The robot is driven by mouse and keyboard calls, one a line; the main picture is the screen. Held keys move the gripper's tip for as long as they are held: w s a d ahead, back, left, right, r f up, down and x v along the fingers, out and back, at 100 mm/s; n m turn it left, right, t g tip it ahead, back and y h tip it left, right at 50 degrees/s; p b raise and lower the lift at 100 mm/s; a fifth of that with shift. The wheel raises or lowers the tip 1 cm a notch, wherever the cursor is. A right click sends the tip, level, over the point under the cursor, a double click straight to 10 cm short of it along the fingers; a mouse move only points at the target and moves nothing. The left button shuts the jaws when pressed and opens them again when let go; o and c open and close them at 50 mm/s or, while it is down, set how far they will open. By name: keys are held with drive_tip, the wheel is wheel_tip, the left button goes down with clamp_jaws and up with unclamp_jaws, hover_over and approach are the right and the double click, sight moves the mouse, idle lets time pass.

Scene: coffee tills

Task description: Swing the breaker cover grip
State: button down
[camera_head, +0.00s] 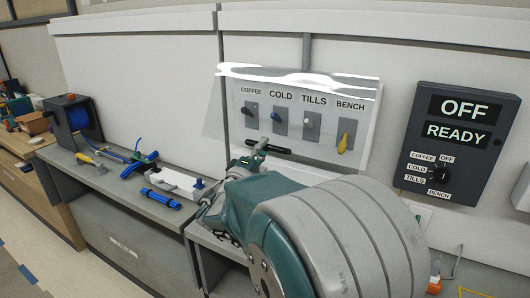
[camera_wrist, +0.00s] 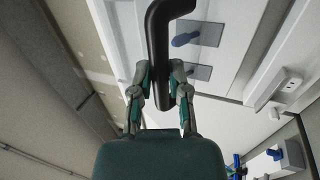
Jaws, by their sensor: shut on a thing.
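The breaker panel (camera_head: 292,99) on the wall carries switches labelled COFFEE, COLD, TILLS and BENCH. A clear cover (camera_head: 215,118) lies in front of it, with bright glare along its top edge. How far the cover stands off the panel is hard to tell. The black grip (camera_head: 268,147) is a bar at the cover's lower edge. My gripper (camera_head: 256,155) is shut on the grip near its left part. In the wrist view, the fingers of my gripper (camera_wrist: 161,78) stand on both sides of the dark grip (camera_wrist: 158,40). My arm hides the area below the panel.
A dark box (camera_head: 455,140) reading OFF and READY, with a rotary knob, hangs right of the panel.

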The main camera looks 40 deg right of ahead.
drive_tip(key=r, duration=0.1)
drive_tip(key=a+r, duration=0.1)
drive_tip(key=r, duration=0.1)
drive_tip(key=s+a+r, duration=0.1)
drive_tip(key=r, duration=0.1)
drive_tip(key=shift+a, duration=0.15)
idle(0.4)
drive_tip(key=shift+r, duration=0.1)
drive_tip(key=r, duration=0.3)
drive_tip(key=a+r, duration=0.1)
drive_tip(key=r, duration=0.1)
drive_tip(key=shift+s+a+r, duration=0.1)
drive_tip(key=shift+s+r, duration=0.15)
drive_tip(key=shift+r, duration=0.1)
